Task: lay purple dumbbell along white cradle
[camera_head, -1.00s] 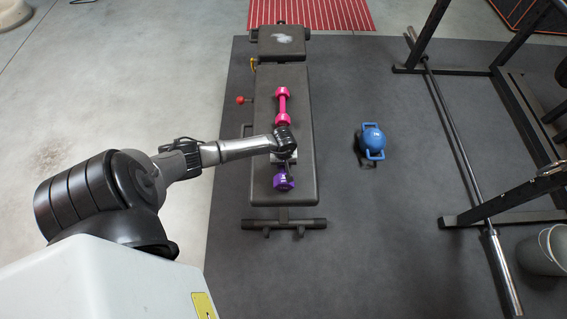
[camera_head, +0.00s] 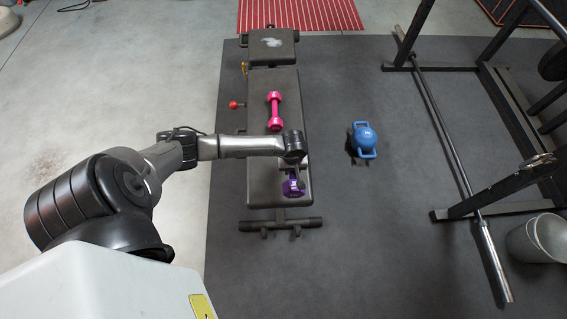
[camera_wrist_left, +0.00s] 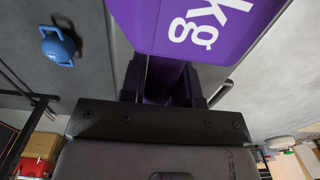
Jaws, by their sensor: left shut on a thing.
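The purple dumbbell (camera_head: 291,188) is over the near end of the black bench, below my left wrist in the head view. My left gripper (camera_head: 295,178) is shut on its handle. In the left wrist view the left gripper's fingers (camera_wrist_left: 165,85) close around the purple handle, and a purple dumbbell head with white "kg" lettering (camera_wrist_left: 195,28) fills the top. I cannot tell whether the dumbbell touches the bench. The white cradle cannot be clearly made out; my arm covers part of the bench. My right gripper is not in view.
A pink dumbbell (camera_head: 274,110) lies on the bench (camera_head: 258,180), just beyond my forearm. A blue kettlebell (camera_head: 364,140) stands on the dark mat to the right. A barbell (camera_head: 440,125) and black rack are farther right. The mat between bench and barbell is otherwise clear.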

